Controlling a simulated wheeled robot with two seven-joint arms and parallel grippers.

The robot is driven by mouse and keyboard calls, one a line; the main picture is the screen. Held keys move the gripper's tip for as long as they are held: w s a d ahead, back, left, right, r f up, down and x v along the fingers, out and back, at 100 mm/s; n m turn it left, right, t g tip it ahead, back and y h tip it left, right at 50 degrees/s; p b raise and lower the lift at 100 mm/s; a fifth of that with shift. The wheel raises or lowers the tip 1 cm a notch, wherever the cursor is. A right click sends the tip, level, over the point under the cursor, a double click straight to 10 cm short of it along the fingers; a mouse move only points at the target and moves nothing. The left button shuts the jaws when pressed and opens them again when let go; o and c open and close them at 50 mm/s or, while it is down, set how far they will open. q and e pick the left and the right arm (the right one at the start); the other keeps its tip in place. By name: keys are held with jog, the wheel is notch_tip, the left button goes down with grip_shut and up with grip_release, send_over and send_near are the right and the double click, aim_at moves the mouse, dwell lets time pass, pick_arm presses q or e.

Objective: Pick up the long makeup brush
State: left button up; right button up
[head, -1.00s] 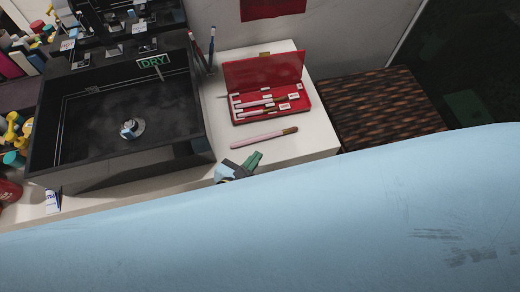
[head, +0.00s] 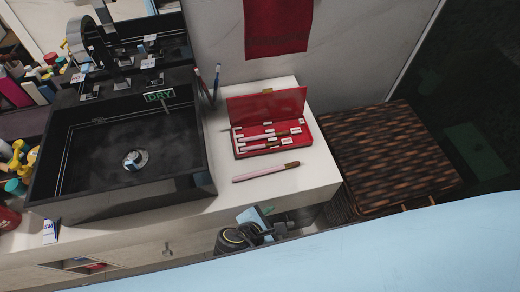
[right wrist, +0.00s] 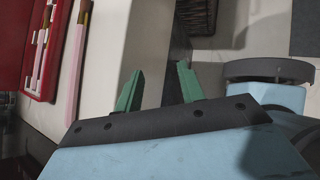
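The long makeup brush (head: 265,172), with a pink handle and brown tip, lies on the white counter in front of an open red case (head: 240,153). In the right wrist view, the brush (right wrist: 76,62) is at the upper left, beside the red case (right wrist: 50,62). My right gripper (head: 280,225) is in front of the counter edge, below the brush in the head view and apart from it. Its green fingers (right wrist: 158,90) are spread, with nothing between them. My left gripper is not in view.
A black vessel sink (head: 100,155) with a DRY sign stands left of the brush. Two upright pens or brushes (head: 215,83) stand behind. A dark woven basket (head: 385,150) is right of the counter.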

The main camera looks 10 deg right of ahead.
jog(key=s+d+f+m+g+y, duration=0.2)
jog(key=s+d+f+m+y, duration=0.15)
jog(key=s+f, duration=0.5)
jog(key=s+d+f+m+g+y, duration=0.2)
jog(key=s+d+f+m, duration=0.25)
jog(key=f, duration=0.75)
jog(key=s+d+f+m+y, duration=0.1)
jog(key=s+d+f+m, duration=0.2)
jog(key=s+m, duration=0.2)
jog(key=s+d+f+m+y+b, duration=0.1)
jog(key=s+d+f+m, duration=0.2)
jog(key=s+d+m, duration=0.1)
jog(key=shift+s+d+m, duration=0.25)
jog(key=shift+s+m, duration=0.45)
jog(key=shift+s, duration=0.1)
